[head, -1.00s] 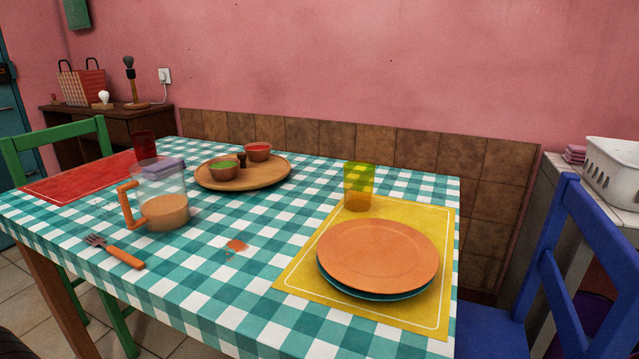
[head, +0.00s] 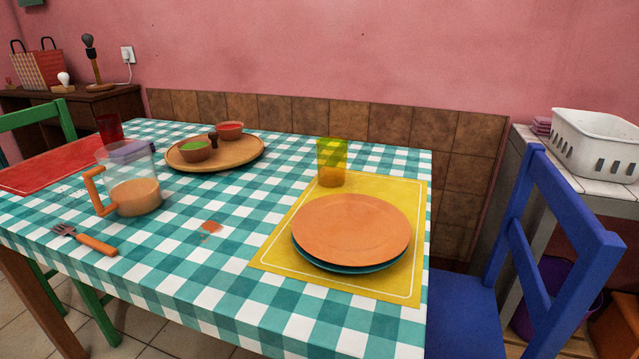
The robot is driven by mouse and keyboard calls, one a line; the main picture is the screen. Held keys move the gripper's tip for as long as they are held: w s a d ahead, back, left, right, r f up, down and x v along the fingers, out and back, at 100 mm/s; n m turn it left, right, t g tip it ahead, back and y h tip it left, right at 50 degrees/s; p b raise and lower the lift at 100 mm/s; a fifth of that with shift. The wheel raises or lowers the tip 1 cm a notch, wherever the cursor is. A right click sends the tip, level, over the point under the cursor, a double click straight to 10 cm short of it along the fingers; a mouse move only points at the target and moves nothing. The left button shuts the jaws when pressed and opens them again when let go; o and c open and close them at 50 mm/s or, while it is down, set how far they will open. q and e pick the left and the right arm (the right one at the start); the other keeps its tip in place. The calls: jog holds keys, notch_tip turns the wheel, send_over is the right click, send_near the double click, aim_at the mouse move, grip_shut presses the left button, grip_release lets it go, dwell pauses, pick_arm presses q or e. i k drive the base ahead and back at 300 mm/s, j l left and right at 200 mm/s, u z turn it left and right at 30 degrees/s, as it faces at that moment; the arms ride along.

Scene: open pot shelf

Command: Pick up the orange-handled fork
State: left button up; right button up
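The orange-handled fork (head: 86,241) lies flat on the checkered tablecloth (head: 190,290), near the table's front left edge. Its grey tines point to the upper left and its handle to the lower right. It lies just in front of the pitcher (head: 134,195), apart from it, and nothing covers it. Neither of my grippers is in the head view.
An orange plate (head: 352,228) on a blue one sits on a yellow placemat (head: 276,258) with a yellow cup (head: 331,163). A wooden tray (head: 240,154) holds bowls. Chairs stand left and right: green (head: 50,110), blue (head: 560,230). Cloth right of the fork is mostly clear.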

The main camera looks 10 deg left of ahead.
aim_at(98, 246)
jog(key=u, duration=1.65)
